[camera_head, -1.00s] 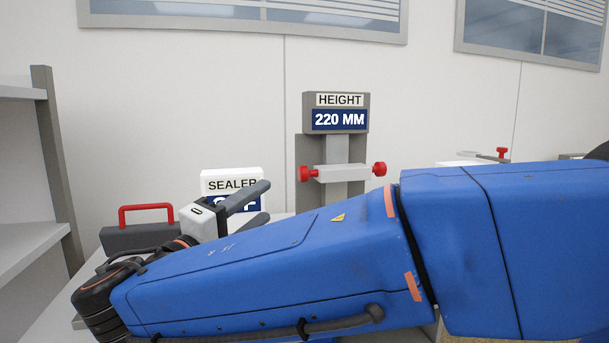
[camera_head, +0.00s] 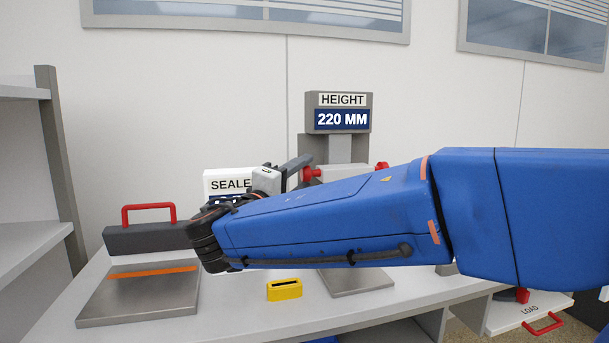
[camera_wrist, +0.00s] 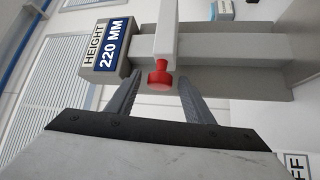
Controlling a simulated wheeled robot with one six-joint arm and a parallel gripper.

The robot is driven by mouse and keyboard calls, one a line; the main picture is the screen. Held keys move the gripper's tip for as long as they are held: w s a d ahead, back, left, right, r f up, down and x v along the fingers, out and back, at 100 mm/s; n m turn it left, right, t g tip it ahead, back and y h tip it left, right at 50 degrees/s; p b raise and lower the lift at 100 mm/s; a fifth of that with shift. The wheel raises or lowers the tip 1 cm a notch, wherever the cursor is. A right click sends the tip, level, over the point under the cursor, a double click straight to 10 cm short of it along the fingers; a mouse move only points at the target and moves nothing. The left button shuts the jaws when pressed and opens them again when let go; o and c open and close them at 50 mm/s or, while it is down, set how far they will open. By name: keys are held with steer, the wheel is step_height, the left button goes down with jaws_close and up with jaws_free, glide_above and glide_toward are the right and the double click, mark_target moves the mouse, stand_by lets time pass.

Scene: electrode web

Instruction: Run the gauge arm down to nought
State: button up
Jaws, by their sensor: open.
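The height gauge stands at the back of the bench, and its display (camera_head: 342,119) reads 220 MM. Its grey carriage arm is mostly hidden behind my arm in the head view. Red knobs show at its left (camera_head: 311,174) and right (camera_head: 382,166) ends. In the wrist view the display (camera_wrist: 107,46) also reads 220 MM, and one red knob (camera_wrist: 160,75) on the carriage arm (camera_wrist: 165,30) lies between my open fingers. My gripper (camera_wrist: 155,92) is open, its fingers on either side of the knob, with no clear contact. In the head view my gripper (camera_head: 300,170) is beside the left knob.
A sealer (camera_head: 150,237) with a red handle and a metal plate (camera_head: 140,305) stands at the left. A yellow slotted block (camera_head: 284,290) sits on the bench front. A load drawer (camera_head: 530,312) is at lower right. Shelves (camera_head: 30,235) stand far left.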

steer(key=shift+w+d+r, duration=0.15)
steer(key=shift+w+d, duration=0.2)
steer(key=shift+w, duration=0.25)
steer(key=shift+c, duration=0.2)
jaws_close()
step_height(320, 180, down, 9)
steer(key=shift+r, duration=0.15)
steer(key=shift+o, duration=0.2)
jaws_free()
steer(key=v, duration=1.7)
steer(key=shift+s, duration=0.2)
